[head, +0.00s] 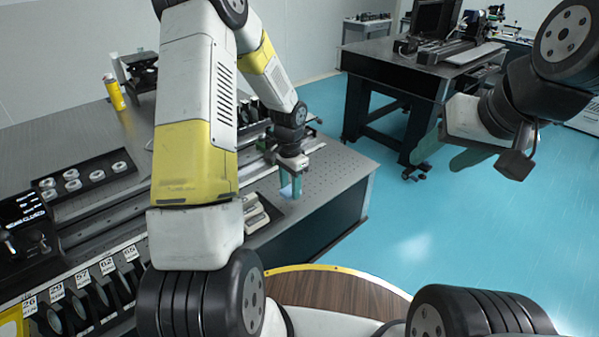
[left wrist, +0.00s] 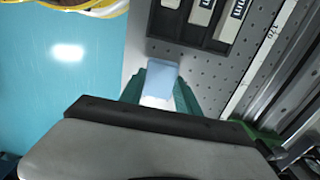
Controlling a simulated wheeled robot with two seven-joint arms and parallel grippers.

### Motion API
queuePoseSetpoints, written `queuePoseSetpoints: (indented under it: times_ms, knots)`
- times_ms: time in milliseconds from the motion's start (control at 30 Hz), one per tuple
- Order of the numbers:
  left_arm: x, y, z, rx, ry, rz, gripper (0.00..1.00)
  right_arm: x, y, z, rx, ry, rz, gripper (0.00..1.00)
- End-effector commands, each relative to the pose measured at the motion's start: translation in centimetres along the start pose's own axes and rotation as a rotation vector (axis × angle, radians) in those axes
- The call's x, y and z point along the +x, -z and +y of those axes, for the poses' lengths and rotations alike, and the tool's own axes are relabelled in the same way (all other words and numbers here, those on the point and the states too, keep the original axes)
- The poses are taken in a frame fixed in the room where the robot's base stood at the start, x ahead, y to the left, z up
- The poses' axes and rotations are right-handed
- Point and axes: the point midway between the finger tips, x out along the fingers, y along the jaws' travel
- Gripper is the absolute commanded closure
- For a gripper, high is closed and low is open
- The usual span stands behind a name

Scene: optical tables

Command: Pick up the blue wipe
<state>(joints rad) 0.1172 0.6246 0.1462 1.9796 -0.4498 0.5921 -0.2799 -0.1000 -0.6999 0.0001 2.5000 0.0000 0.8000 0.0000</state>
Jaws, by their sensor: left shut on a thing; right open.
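The blue wipe (left wrist: 161,80) is pale blue and sits between the green fingers of my left gripper (left wrist: 160,92) in the left wrist view. In the head view the wipe (head: 287,191) shows as a small pale patch at the fingertips of my left gripper (head: 291,178), close above the optical table (head: 330,172) near its front edge. My left gripper is shut on the wipe. I cannot tell whether the wipe still touches the table. My right gripper (head: 452,150) is open and empty, out over the blue floor at the right.
A dark tray with pale labelled boxes (head: 257,215) lies beside the wipe. A rail with numbered lens mounts (head: 80,300) runs along the table's left part. A yellow bottle (head: 114,92) stands at the back left. Another optical table (head: 400,70) stands behind.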

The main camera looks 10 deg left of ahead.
Motion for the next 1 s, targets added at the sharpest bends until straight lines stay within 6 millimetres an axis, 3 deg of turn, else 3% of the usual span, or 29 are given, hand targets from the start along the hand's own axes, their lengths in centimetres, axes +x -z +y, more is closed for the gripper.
queuePoseSetpoints:
  times_ms: [300, 500, 700, 1000]
  knots:
    - [-0.9, -5.6, 6.2, 0.004, 0.002, 0.001, 0.98, 0.0, 0.0, 0.0, 0.000, 0.000, 0.000, 0.45]
    - [-1.2, -8.1, 9.0, 0.002, 0.002, 0.001, 0.98, 0.0, 0.0, 0.0, 0.000, 0.000, 0.000, 0.45]
    - [-1.3, -9.2, 10.2, -0.001, 0.001, 0.001, 0.98, 0.0, 0.0, 0.0, 0.000, 0.000, 0.000, 0.45]
    - [-1.3, -9.3, 10.3, -0.001, 0.001, 0.002, 0.98, 0.0, 0.0, 0.0, 0.000, 0.000, 0.000, 0.45]
